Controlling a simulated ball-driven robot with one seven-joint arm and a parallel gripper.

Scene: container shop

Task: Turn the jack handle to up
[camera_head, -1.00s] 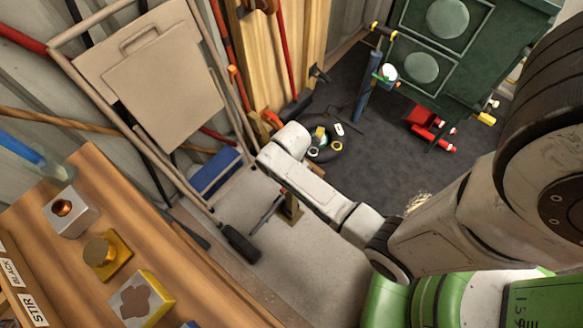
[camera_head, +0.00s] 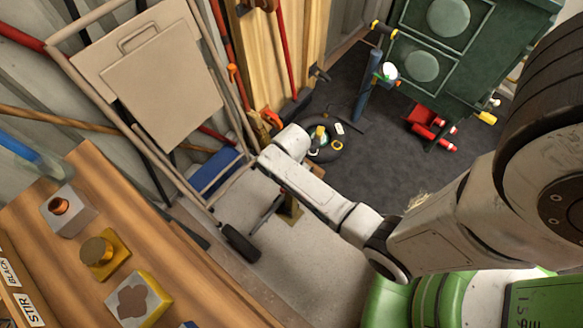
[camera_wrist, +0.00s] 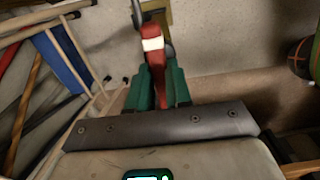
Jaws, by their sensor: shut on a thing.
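The jack handle (camera_wrist: 154,58) is a red lever with a white band, seen at the top middle of the wrist view. It runs down from an olive-yellow upright (camera_wrist: 156,12) in between my green fingers. My gripper (camera_wrist: 157,82) is shut on the handle. In the head view an olive upright (camera_head: 291,210) stands on the pale floor, just below my forearm. A dark rod with a black grip (camera_head: 241,243) lies beside it.
A wooden bench (camera_head: 150,235) fills the lower left. A green cabinet (camera_head: 455,55) and a tyre (camera_head: 325,152) are at the back. Pale floor lies around the upright.

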